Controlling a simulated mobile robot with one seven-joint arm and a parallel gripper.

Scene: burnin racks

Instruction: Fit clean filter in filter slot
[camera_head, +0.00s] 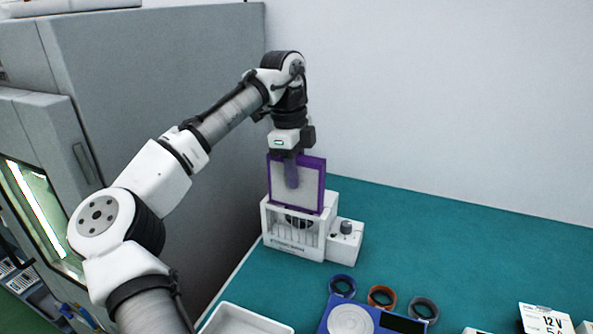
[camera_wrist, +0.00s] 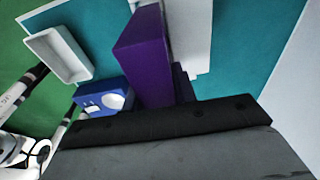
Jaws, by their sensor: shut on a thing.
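The clean filter (camera_head: 311,188) is a pale panel in a purple frame, held upright. My gripper (camera_head: 291,178) is shut on its upper part from above. In the wrist view the purple frame (camera_wrist: 143,58) fills the upper middle, and a dark jaw part (camera_wrist: 182,84) is beside it. The white fan unit (camera_head: 292,239), with a slatted front and a knob box at its right, stands on the teal bench. The filter's lower edge is at the unit's top, where the slot seems to be. The slot itself is hidden, and I cannot tell how far the filter is in.
A blue scale (camera_head: 350,318) and several coloured rings (camera_head: 382,296) are at the front of the teal bench (camera_head: 450,240). A white tray (camera_head: 243,322) lies front left. A label card (camera_head: 545,318) stands front right. A large grey cabinet (camera_head: 170,90) rises at the left. The bench's right rear is clear.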

